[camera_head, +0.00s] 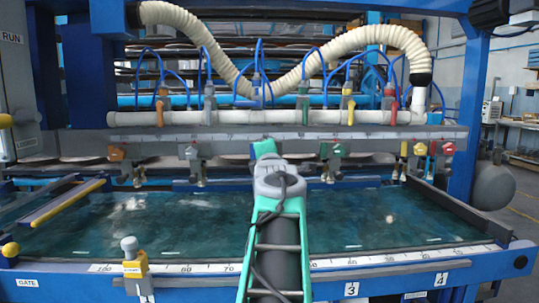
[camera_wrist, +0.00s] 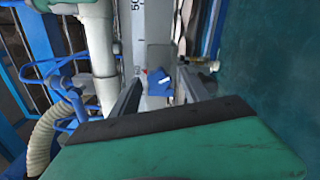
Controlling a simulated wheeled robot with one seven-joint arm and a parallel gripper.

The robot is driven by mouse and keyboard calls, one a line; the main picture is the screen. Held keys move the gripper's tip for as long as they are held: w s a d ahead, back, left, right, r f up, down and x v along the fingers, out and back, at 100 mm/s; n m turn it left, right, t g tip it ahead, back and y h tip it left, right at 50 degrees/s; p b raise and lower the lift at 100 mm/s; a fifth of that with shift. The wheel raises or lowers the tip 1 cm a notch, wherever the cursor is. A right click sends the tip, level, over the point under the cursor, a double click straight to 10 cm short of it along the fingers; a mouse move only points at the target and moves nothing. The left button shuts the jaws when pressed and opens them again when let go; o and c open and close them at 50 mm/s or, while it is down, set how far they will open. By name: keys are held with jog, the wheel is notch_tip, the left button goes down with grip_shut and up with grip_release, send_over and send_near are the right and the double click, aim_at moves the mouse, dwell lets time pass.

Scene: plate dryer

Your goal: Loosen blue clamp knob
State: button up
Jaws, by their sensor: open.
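The blue clamp knob (camera_wrist: 157,84) shows in the wrist view, with a white mark on its face, mounted on the grey scaled rail. My gripper (camera_wrist: 161,74) is open, with one finger on either side of the knob in that view. I cannot tell whether the fingers touch it or still stand short of it. In the head view my gripper (camera_head: 265,148) is at the middle of the rail (camera_head: 230,134). There it hides most of the blue clamp; only a little blue shows at its left edge.
An orange clamp (camera_head: 117,153) and a grey clamp (camera_head: 192,152) sit to the left on the rail. A green clamp (camera_head: 331,150) and a red clamp (camera_head: 448,149) sit to the right. Valves, blue tubes and a cream hose (camera_head: 375,36) hang above. A wet green bed (camera_head: 150,222) lies below.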

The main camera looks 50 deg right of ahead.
jog(key=v, duration=0.7)
jog(key=shift+s+a, duration=0.25)
jog(key=shift+a, duration=0.05)
jog(key=shift+p, duration=0.4)
